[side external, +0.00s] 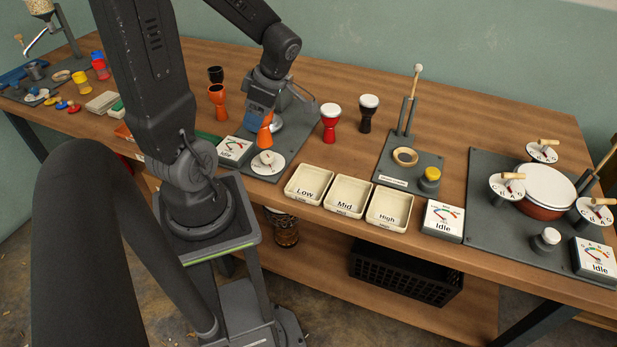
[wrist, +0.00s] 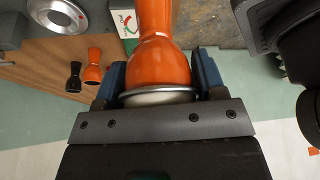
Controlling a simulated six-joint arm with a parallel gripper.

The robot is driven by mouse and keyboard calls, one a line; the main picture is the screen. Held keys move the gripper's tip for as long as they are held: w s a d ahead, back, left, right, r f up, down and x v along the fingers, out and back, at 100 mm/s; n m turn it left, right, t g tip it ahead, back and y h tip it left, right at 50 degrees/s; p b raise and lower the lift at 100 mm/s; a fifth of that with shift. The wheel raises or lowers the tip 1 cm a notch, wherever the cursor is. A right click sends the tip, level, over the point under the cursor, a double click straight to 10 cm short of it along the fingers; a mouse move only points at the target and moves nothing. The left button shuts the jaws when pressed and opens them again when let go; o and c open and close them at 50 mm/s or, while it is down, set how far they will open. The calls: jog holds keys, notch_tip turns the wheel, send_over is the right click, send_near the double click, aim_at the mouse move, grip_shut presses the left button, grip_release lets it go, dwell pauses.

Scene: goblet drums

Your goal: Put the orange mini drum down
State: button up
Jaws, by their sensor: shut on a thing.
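My gripper (side external: 260,108) is shut on the orange mini drum (side external: 265,134), above the grey mat behind the white dial. In the wrist view my gripper (wrist: 158,74) has its blue fingers on both sides of the orange mini drum (wrist: 158,55). The drum's pale head faces the palm and its narrower foot points away. I cannot tell whether the foot touches the mat. Another orange drum (side external: 218,103) stands apart on the table, left of my gripper, and also shows in the wrist view (wrist: 94,68).
Low (side external: 308,197), Mid (side external: 347,209) and High (side external: 389,223) trays line the front edge. A dial (side external: 267,164) and a meter (side external: 235,149) sit close to the held drum. Red (side external: 330,124) and black (side external: 368,115) drums stand right; another black drum (side external: 215,74) stands behind left.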

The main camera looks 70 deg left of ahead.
jog(key=shift+w+d+f, duration=1.2)
jog(key=shift+w+f, duration=0.2)
jog(key=shift+f, duration=0.4)
jog(key=shift+w+d+f, duration=1.2)
jog(key=shift+w+f, duration=0.25)
jog(key=shift+f, duration=0.3)
jog(key=shift+w+d+f, duration=1.2)
jog(key=shift+w+f, duration=0.2)
jog(key=shift+f, duration=0.4)
jog(key=shift+f, duration=0.2)
jog(key=o, duration=1)
jog(key=shift+r, duration=0.1)
